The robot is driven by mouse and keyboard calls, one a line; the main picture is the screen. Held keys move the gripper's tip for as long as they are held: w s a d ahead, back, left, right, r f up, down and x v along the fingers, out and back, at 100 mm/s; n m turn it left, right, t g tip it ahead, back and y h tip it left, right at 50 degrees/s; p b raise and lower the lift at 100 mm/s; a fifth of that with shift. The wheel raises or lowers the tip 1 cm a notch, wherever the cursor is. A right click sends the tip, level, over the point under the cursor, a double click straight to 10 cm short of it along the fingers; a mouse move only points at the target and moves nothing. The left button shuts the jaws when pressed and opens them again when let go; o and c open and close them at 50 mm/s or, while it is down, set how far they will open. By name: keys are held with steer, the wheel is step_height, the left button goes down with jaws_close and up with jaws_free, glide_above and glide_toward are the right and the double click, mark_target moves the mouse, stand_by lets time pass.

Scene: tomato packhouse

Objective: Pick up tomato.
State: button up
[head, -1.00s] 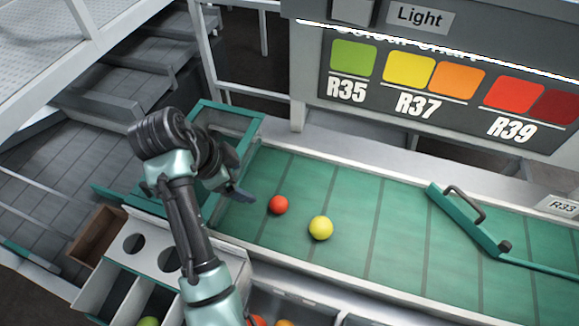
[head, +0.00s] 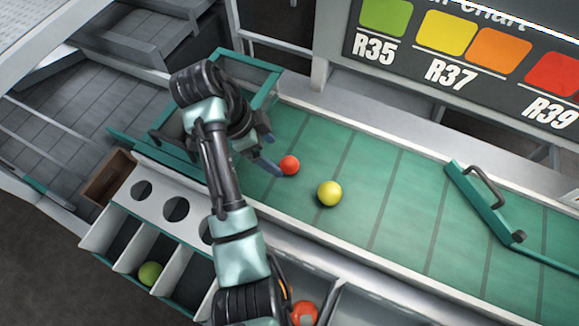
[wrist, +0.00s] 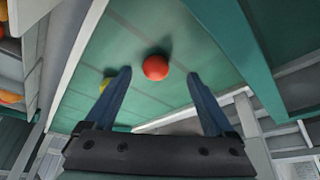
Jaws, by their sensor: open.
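A red tomato (head: 289,165) lies on the green belt (head: 385,205), with a yellow tomato (head: 330,194) to its right. My gripper (head: 272,167) is just left of the red tomato in the head view; only part of its fingers shows there. In the wrist view my gripper (wrist: 158,74) is open, its two blue fingers spread. The red tomato (wrist: 156,67) shows in the gap between the fingertips, a little beyond them; I cannot tell how far.
A divided bin (head: 165,232) with round holes stands in front of the belt; a green tomato (head: 150,273) lies in it. Another red tomato (head: 304,313) lies lower down. A green diverter bar with a handle (head: 485,205) crosses the belt at right. A colour chart (head: 460,60) hangs behind.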

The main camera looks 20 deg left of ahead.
mark_target(285, 162)
steer(key=shift+w+d+f, duration=0.1)
steer(key=shift+d+f, duration=0.25)
steer(key=shift+f, duration=0.1)
steer(key=x, duration=0.1)
steer(key=p+x, duration=0.1)
steer(key=x, duration=0.1)
steer(key=shift+w+d+f, duration=0.1)
steer(key=shift+d, duration=0.4)
steer(key=shift+w+d+f, duration=0.1)
steer(key=shift+f, duration=0.35)
steer(key=c, duration=1)
steer(key=shift+r, duration=0.1)
